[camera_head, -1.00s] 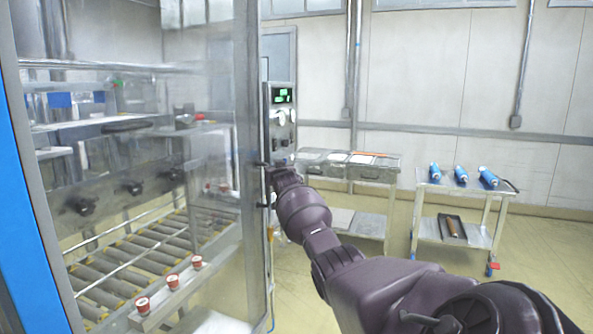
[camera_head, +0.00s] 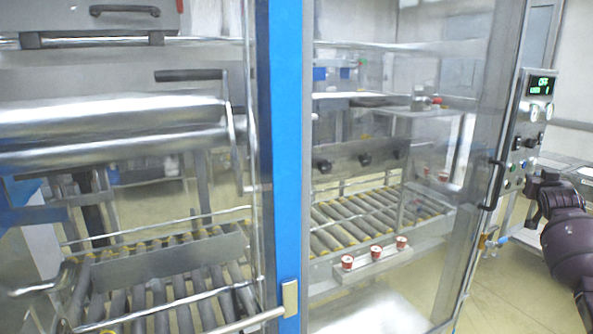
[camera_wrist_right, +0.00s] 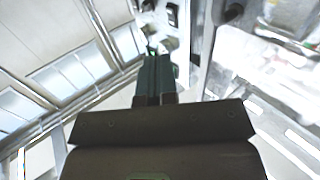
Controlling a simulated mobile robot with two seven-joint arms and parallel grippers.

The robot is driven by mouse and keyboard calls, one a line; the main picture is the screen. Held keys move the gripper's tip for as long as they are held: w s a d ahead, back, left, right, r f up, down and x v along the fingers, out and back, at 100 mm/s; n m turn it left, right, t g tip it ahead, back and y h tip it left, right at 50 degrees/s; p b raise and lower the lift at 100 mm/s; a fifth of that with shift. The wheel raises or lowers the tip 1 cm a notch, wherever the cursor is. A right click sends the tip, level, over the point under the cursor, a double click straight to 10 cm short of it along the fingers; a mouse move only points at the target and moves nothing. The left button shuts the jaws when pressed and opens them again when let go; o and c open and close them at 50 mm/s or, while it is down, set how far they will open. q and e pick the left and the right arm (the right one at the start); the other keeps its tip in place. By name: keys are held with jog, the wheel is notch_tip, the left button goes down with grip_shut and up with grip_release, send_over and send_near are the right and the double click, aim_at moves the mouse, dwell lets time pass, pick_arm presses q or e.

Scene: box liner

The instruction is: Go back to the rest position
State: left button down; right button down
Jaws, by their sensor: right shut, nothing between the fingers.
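My right arm comes in at the right edge of the head view. Its gripper (camera_head: 536,186) is in front of the lower part of the control panel (camera_head: 532,115), beside the door handle; I cannot tell whether it touches the panel. In the right wrist view the dark fingers (camera_wrist_right: 152,62) are together, with nothing held between them. My left gripper is not in view.
The box liner's clear door (camera_head: 400,150) and blue post (camera_head: 282,150) fill the middle. Red buttons (camera_head: 376,252) sit on a rail before the roller conveyor (camera_head: 350,225). A metal roll (camera_head: 110,118) is at left. Floor (camera_head: 510,285) shows at lower right.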

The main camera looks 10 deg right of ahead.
jog(key=w+a+r+n+t+y, duration=0.1)
jog(key=w+a+n+t+y, duration=0.3)
jog(key=a, duration=0.8)
jog(key=s+a+f+n+g+y, duration=0.1)
jog(key=s+a+f+n+y, duration=0.15)
jog(key=a+f, duration=0.75)
jog(key=s+a+f+n+y, duration=0.2)
jog(key=s+a+f+n, duration=0.2)
jog(key=a+f, duration=0.65)
jog(key=s+a+f+g+y, duration=0.3)
jog(key=s+a+f, duration=1)
jog(key=s+a, duration=0.25)
jog(key=s+a+f+m+g, duration=0.1)
jog(key=s+a+f, duration=0.1)
jog(key=s+f, duration=0.2)
jog(key=s+a+f+m+g, duration=0.1)
jog(key=s+a+f, duration=0.2)
jog(key=s, duration=0.8)
jog(key=shift+s+a+f+g, duration=0.2)
jog(key=shift+s+f+g, duration=0.1)
jog(key=shift+f, duration=0.45)
